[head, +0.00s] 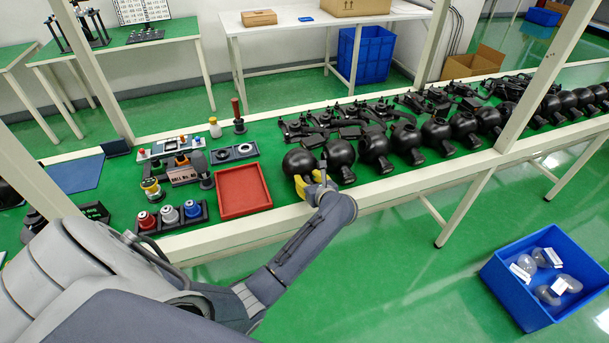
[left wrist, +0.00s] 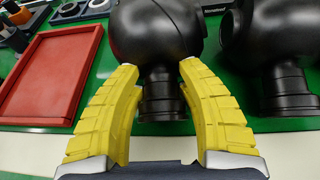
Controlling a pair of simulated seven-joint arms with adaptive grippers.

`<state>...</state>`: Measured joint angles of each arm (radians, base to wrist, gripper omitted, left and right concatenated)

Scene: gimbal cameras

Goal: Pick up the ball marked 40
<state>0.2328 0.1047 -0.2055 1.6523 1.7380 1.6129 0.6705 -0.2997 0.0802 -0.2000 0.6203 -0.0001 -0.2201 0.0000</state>
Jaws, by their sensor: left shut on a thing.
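A row of black gimbal-camera balls lies along the green bench. My left gripper (head: 305,184) is at the ball (head: 298,161) nearest the red tray. In the left wrist view, the yellow fingers (left wrist: 159,68) are shut on the narrower neck of this black ball (left wrist: 158,28), one on each side. The ball still appears to be at bench level. No number 40 is legible on any ball. A neighbouring ball (head: 340,153) stands just to the right and also shows in the left wrist view (left wrist: 268,35). My right gripper is not in view.
The red tray (head: 243,190) is empty, left of the held ball. A blue crate (head: 512,290) with clear domes is on the floor.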

